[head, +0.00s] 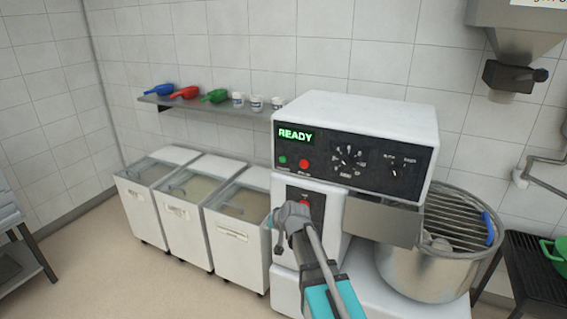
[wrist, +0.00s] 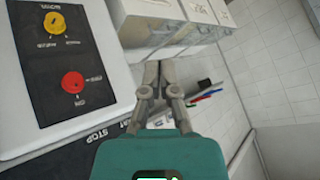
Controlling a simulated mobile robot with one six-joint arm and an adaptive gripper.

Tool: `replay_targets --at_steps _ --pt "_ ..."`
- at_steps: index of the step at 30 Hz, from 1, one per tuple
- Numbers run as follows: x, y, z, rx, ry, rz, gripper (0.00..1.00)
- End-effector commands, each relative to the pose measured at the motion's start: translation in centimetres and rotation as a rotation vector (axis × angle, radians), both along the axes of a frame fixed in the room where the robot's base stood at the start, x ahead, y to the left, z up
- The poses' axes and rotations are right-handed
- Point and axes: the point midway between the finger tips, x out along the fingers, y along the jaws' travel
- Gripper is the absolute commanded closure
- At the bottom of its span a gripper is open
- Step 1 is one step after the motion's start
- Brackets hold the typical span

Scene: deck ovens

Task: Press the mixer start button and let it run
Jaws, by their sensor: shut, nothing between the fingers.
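The mixer (head: 350,115) stands right of centre in the head view. Its dark upper panel has a lit display (head: 296,135) reading READY. My gripper (head: 281,222) is in front of the mixer's lower housing, below these buttons, and partly covers a lower dark panel. In the wrist view my gripper (wrist: 153,72) is shut and empty. A dark panel with a yellow knob (wrist: 54,22) and a red knob (wrist: 72,82) lies to its left.
The mixer bowl (head: 425,275) with a wire guard (head: 455,215) is at the right. Several white bins (head: 237,245) stand to the left, under a shelf (head: 160,100) with scoops and cups. A metal hopper (head: 515,40) hangs at upper right. Floor at front left is clear.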

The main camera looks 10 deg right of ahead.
Motion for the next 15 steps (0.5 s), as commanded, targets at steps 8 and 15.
replay_targets --at_steps 8,15 --pt "11.5 -0.2 5.2 0.189 -0.346 -0.158 1.00" --pt "16.7 -2.0 8.6 0.289 -0.538 -0.302 1.00"
